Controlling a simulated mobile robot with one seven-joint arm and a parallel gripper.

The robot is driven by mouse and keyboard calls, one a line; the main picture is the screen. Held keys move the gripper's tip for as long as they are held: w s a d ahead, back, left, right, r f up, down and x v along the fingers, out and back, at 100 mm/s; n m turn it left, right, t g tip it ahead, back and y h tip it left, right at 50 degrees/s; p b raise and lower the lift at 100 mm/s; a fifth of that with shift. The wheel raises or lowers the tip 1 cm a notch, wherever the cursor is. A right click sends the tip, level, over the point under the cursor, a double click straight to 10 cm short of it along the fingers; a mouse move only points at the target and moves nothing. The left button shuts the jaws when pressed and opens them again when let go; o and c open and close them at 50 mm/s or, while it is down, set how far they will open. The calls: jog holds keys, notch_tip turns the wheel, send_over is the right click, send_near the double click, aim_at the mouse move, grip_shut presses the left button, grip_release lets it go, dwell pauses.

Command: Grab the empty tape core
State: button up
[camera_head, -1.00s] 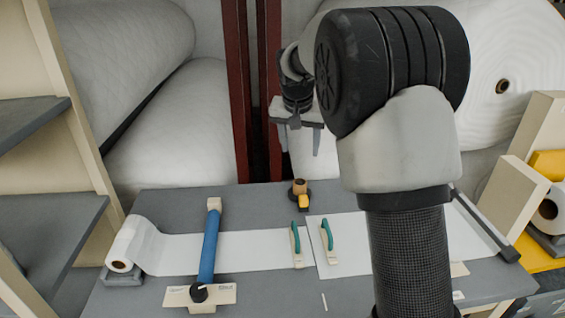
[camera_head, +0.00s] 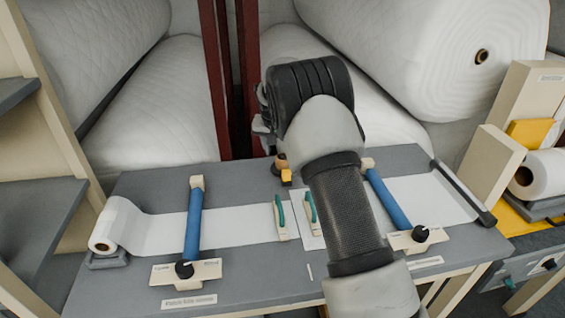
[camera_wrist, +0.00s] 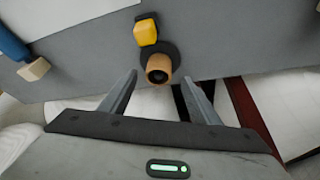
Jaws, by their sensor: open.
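The empty tape core is a small brown ring-shaped tube (camera_wrist: 159,68) standing at the back edge of the grey table, on a dark round base. A yellow block (camera_wrist: 146,32) sits right beside it on the same base. In the head view the core (camera_head: 280,161) shows just left of my arm. My gripper (camera_wrist: 160,92) is open in the wrist view, its two grey fingers apart with the core between and a little beyond their tips. Nothing is held. In the head view my arm mostly hides the gripper.
The grey table (camera_head: 245,262) carries a white sheet, a left blue roller (camera_head: 193,222), a right blue roller (camera_head: 388,200) and two green-handled tools (camera_head: 280,216). A small white roll (camera_head: 113,227) lies at the left. Large white rolls (camera_head: 435,45) and dark red posts (camera_head: 216,75) stand behind.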

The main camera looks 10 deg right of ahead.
aim_at(282, 157)
jog(key=x, duration=0.5)
jog(key=shift+w+d, duration=0.15)
jog(key=c, duration=1.1)
